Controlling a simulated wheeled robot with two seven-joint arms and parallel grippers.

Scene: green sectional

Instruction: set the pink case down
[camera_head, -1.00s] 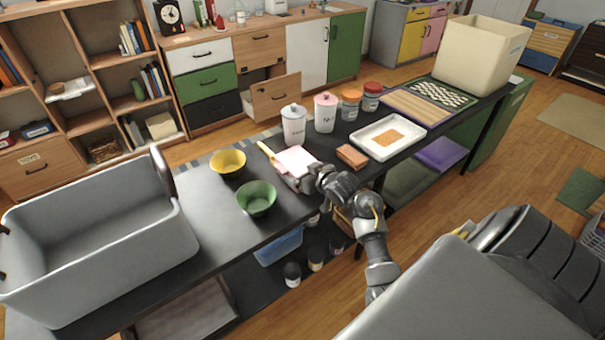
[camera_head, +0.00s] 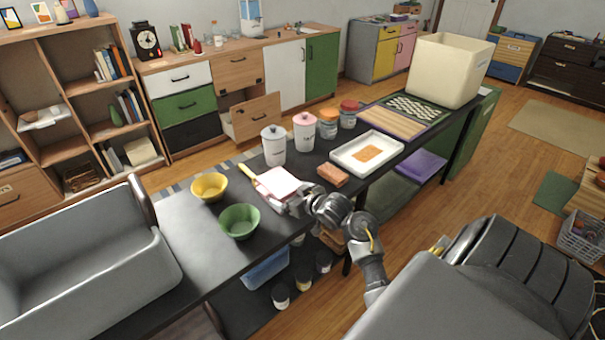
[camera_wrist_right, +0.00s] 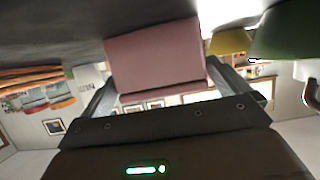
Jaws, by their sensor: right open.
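The pink case (camera_head: 277,182) lies on the black table (camera_head: 185,235), just right of the two bowls. My right gripper (camera_head: 297,203) is at the case's near right side, low over the table. In the right wrist view the pink case (camera_wrist_right: 155,60) shows between the two spread fingers of my right gripper (camera_wrist_right: 172,85), with gaps beside it. It appears to rest against the dark tabletop. My left gripper is in neither view.
A yellow bowl (camera_head: 209,187) and a green bowl (camera_head: 240,221) stand left of the case. A white canister (camera_head: 273,147) and a pink canister (camera_head: 304,133) stand behind it. A brown block (camera_head: 332,175) and a white tray (camera_head: 367,153) are to its right. A grey bin (camera_head: 80,260) fills the left.

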